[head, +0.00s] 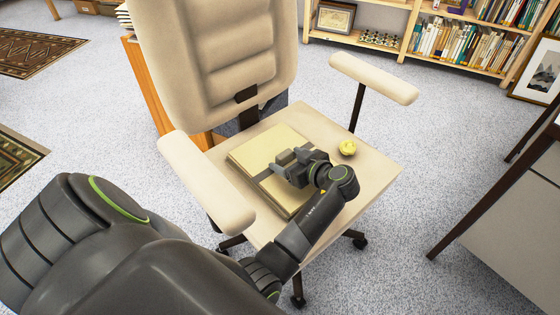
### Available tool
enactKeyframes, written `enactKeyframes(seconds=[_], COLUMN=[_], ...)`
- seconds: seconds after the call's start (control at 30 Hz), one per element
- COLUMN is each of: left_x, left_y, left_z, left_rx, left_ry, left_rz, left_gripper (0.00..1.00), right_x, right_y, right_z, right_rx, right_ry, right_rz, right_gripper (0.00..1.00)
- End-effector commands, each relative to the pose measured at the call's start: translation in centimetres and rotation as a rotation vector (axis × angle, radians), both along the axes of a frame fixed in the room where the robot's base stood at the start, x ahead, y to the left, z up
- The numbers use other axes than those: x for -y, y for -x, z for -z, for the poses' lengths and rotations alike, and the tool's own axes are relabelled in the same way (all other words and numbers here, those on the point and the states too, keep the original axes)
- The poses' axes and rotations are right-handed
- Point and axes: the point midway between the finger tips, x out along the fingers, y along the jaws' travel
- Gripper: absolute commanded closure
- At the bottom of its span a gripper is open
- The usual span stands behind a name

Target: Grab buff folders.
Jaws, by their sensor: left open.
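The buff folders (253,153) lie as a flat stack on the seat of a cream office chair (370,177). A dark band seems to cross the stack. My left gripper (284,167) is over the right part of the stack, with its jaws open. My wrist and gripper hide part of the folders, and I cannot tell whether the fingers touch them. My right gripper is not in view.
A small yellow object (347,147) sits on the seat right of my gripper. The chair's armrests (205,180) flank the seat, and its backrest rises behind. A dark-legged table (500,195) stands at right. Bookshelves (465,40) line the back.

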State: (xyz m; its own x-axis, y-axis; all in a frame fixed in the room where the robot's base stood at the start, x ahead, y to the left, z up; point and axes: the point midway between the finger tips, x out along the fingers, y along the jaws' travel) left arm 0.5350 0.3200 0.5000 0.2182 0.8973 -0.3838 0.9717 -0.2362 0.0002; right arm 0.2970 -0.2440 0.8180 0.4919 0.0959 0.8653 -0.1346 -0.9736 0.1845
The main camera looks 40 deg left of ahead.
Motion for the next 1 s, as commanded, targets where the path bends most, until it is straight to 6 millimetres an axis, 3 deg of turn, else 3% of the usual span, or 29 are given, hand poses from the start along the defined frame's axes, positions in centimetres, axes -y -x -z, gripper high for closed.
enactKeyframes(seconds=[0.23,0.77,1.0], left_x=[0.01,0.00,-0.05], left_y=[0.01,0.00,-0.08], left_z=[0.01,0.00,-0.23], left_rx=[0.000,0.000,0.004], left_ry=[0.000,0.000,-0.003], left_rz=[0.000,0.000,0.000], left_gripper=[0.30,0.99,1.00], right_x=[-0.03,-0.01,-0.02], right_y=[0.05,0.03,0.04], right_z=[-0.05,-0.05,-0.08], right_rx=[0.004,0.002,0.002], right_ry=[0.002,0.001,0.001], right_rz=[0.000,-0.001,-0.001], right_gripper=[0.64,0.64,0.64])
